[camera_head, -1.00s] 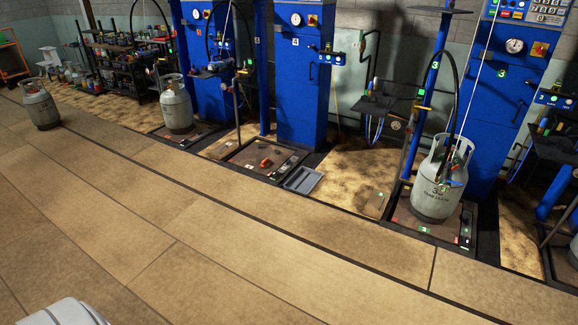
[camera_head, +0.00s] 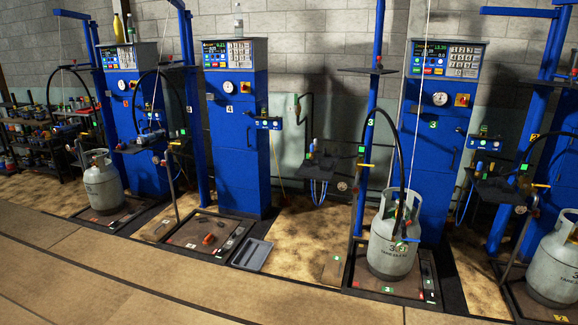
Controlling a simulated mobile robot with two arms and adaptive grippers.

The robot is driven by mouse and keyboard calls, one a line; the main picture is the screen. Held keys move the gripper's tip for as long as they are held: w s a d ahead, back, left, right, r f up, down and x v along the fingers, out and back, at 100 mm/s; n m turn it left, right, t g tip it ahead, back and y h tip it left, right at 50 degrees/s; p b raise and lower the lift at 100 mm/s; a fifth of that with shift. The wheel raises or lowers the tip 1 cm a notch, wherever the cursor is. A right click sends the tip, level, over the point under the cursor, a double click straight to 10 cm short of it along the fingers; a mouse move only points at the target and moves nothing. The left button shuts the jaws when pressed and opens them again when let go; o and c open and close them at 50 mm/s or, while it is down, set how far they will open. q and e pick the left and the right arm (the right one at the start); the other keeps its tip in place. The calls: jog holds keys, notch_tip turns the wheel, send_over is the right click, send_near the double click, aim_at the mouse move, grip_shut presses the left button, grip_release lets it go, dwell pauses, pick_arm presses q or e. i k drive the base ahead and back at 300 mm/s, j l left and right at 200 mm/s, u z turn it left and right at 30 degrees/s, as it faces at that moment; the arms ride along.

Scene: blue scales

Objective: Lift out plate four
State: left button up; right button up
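The blue scale marked 4 (camera_head: 237,140) stands against the wall left of centre. Its low brown floor plate (camera_head: 185,234) lies in front of it with no cylinder on it. A small orange-red object (camera_head: 209,239) lies on that plate. A grey rectangular tray (camera_head: 252,254) lies on the floor just right of the plate. Neither of my grippers shows in the head view.
A grey gas cylinder (camera_head: 393,240) stands on the plate of the scale marked 3 (camera_head: 437,130). Another cylinder (camera_head: 103,184) stands on the plate to the left, and a third (camera_head: 555,262) at the right edge. The tiled floor (camera_head: 150,295) in front is clear.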

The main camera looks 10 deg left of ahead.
aim_at(230, 242)
jog(key=i+j+u, duration=0.4)
jog(key=i, duration=0.6)
jog(key=i+u, duration=0.4)
jog(key=i, duration=0.6)
